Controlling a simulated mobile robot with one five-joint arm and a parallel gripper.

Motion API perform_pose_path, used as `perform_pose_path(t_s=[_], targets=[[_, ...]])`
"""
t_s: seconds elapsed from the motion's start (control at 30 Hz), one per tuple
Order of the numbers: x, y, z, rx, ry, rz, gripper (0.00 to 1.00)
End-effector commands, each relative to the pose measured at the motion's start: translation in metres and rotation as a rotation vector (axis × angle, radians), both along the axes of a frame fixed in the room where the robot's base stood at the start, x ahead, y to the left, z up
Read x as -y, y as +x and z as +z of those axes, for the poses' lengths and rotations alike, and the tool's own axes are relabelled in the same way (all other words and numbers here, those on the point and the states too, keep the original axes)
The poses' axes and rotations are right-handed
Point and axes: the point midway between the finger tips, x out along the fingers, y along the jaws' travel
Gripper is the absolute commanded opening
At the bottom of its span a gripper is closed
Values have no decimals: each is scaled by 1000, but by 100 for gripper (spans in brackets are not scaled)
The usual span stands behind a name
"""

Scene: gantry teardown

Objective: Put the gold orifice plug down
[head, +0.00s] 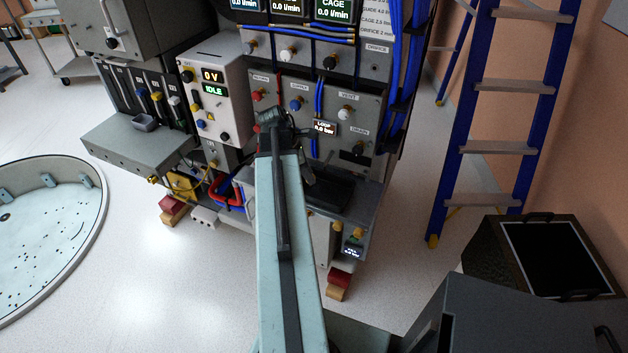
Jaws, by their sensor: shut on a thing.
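My arm reaches from the bottom middle towards the grey panel rack. My gripper (308,174) is small and dark at the arm's far end, in front of the lower panel and above a dark tray (340,190). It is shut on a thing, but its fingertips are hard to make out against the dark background. I cannot pick out the gold orifice plug itself; the arm and gripper hide that spot. The panel's orifice label (376,48) shows at the upper right of the rack.
The rack (372,105) carries coloured knobs and blue hoses. A blue ladder (500,145) and a black-topped case (558,257) are right. A round pool (50,230) lies left, with clear floor between.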

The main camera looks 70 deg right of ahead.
Motion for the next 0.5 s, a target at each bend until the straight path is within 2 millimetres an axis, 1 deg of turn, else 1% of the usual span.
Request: perform_pose_path(t_s=[0.03,0.1,0.27,0.37,0.4,0.5], targets=[[7,-2,-1,0,0,0,0],[11,-5,-1,0,0,1,0],[14,-7,-1,0,0,1,0],[26,-12,-3,1,-1,0,0],[24,-11,-18,1,-1,3,0],[23,-11,-38,1,-1,3,0]])
